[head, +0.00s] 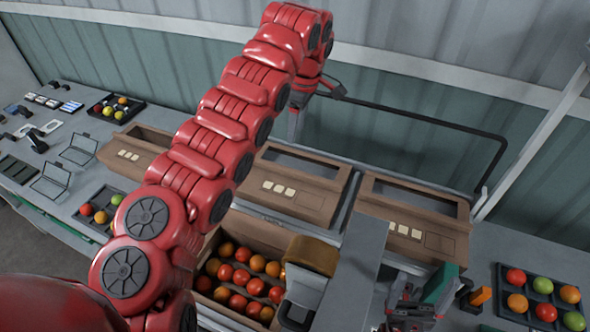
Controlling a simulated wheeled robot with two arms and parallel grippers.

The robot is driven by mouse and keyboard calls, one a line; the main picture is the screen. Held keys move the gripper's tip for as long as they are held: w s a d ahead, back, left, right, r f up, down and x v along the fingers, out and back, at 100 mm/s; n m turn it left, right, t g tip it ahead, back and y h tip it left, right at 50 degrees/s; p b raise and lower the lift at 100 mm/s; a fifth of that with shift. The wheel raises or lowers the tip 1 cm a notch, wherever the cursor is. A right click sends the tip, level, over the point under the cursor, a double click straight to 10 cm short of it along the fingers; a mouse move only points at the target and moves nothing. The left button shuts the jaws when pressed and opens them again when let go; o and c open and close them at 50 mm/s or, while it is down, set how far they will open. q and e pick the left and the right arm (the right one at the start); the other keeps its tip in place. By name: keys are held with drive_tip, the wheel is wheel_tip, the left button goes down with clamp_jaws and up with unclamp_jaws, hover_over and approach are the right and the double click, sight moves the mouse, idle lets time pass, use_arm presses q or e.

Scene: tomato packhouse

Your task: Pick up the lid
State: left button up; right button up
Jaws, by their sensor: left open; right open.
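Three brown cardboard lids with window cut-outs and pale labels lie in a row along the back of the bench: a left lid (125,156), a middle lid (315,204) and a right lid (422,240). I cannot tell which one the task means. My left gripper (296,122) is open, points down and appears at the back edge of the middle lid; contact cannot be made out. My red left arm hides part of the left and middle lids. My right gripper (408,308) is open at the bottom edge, in front of the right lid, and only partly seen.
An open carton (262,236) of red and orange tomatoes stands in front of the middle lid. Black trays with tomatoes sit at right (528,316) and back left (136,103). A black rail (430,122) runs behind the lids.

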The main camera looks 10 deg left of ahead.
use_arm(q)
drive_tip(key=p, duration=0.3)
hover_over(292, 170)
drive_tip(key=f, duration=0.8)
drive_tip(key=shift+s+d+f, duration=0.2)
drive_tip(key=shift+d+f, duration=0.05)
drive_tip(key=shift+f, duration=0.05)
drive_tip(key=shift+w+a+f, duration=0.1)
drive_tip(key=shift+f, duration=0.55)
wheel_tip(292, 170, down, 5)
drive_tip(key=p, duration=0.3)
drive_tip(key=shift+a+r+p, duration=0.1)
drive_tip(key=shift+p, duration=0.2)
drive_tip(key=shift+f, duration=0.4)
clamp_jaws()
